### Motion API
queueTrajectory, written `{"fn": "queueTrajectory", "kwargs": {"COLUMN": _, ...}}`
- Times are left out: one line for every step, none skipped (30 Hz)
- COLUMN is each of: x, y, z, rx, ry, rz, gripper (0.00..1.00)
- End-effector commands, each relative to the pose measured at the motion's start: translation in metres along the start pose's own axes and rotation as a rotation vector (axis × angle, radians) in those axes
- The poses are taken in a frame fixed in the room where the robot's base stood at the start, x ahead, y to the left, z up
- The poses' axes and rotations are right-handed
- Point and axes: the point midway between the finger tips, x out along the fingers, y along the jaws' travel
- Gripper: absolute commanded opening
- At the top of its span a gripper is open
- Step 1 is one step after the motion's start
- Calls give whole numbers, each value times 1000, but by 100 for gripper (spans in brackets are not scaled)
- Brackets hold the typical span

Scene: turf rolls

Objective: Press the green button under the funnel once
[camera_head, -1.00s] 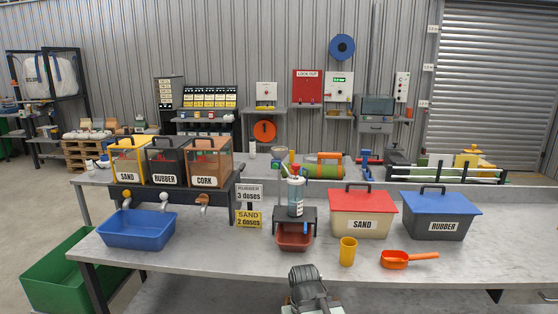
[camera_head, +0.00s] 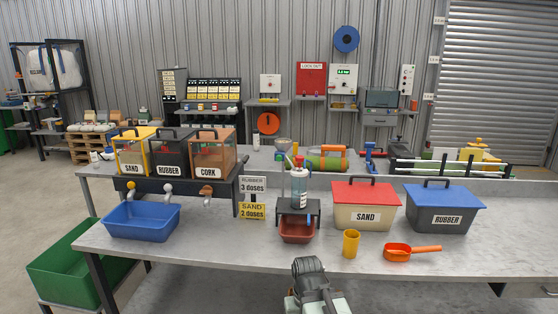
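A small funnel-shaped bowl (camera_head: 281,145) stands on a thin stem behind the middle of the long workbench. Its lower part is partly hidden behind the clear bottle and the bench items. I cannot make out a green button under it at this size. Part of my arm shows at the bottom centre, in front of the bench. No gripper fingers can be made out, and nothing of mine touches the funnel.
On the workbench (camera_head: 210,250) stand a blue tub (camera_head: 142,221), a clear bottle (camera_head: 299,188) on a black stand above a red tray (camera_head: 296,230), a yellow cup (camera_head: 351,244), an orange scoop (camera_head: 398,252), and lidded sand (camera_head: 365,207) and rubber (camera_head: 440,210) boxes.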

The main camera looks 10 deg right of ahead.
Motion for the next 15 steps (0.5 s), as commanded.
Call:
{"fn": "queueTrajectory", "kwargs": {"x": 0, "y": 0, "z": 0, "rx": 0, "ry": 0, "rz": 0, "gripper": 73}}
{"fn": "queueTrajectory", "kwargs": {"x": 0, "y": 0, "z": 0, "rx": 0, "ry": 0, "rz": 0, "gripper": 71}}
{"fn": "queueTrajectory", "kwargs": {"x": 0, "y": 0, "z": 0, "rx": 0, "ry": 0, "rz": 0, "gripper": 59}}
{"fn": "queueTrajectory", "kwargs": {"x": 0, "y": 0, "z": 0, "rx": 0, "ry": 0, "rz": 0, "gripper": 51}}
{"fn": "queueTrajectory", "kwargs": {"x": 0, "y": 0, "z": 0, "rx": 0, "ry": 0, "rz": 0, "gripper": 43}}
{"fn": "queueTrajectory", "kwargs": {"x": 0, "y": 0, "z": 0, "rx": 0, "ry": 0, "rz": 0, "gripper": 32}}
{"fn": "queueTrajectory", "kwargs": {"x": 0, "y": 0, "z": 0, "rx": 0, "ry": 0, "rz": 0, "gripper": 23}}
{"fn": "queueTrajectory", "kwargs": {"x": 0, "y": 0, "z": 0, "rx": 0, "ry": 0, "rz": 0, "gripper": 15}}
{"fn": "queueTrajectory", "kwargs": {"x": 0, "y": 0, "z": 0, "rx": 0, "ry": 0, "rz": 0, "gripper": 4}}
{"fn": "queueTrajectory", "kwargs": {"x": 0, "y": 0, "z": 0, "rx": 0, "ry": 0, "rz": 0, "gripper": 0}}
{"fn": "queueTrajectory", "kwargs": {"x": 0, "y": 0, "z": 0, "rx": 0, "ry": 0, "rz": 0, "gripper": 0}}
{"fn": "queueTrajectory", "kwargs": {"x": 0, "y": 0, "z": 0, "rx": 0, "ry": 0, "rz": 0, "gripper": 0}}
{"fn": "queueTrajectory", "kwargs": {"x": 0, "y": 0, "z": 0, "rx": 0, "ry": 0, "rz": 0, "gripper": 0}}
{"fn": "queueTrajectory", "kwargs": {"x": 0, "y": 0, "z": 0, "rx": 0, "ry": 0, "rz": 0, "gripper": 0}}
{"fn": "queueTrajectory", "kwargs": {"x": 0, "y": 0, "z": 0, "rx": 0, "ry": 0, "rz": 0, "gripper": 0}}
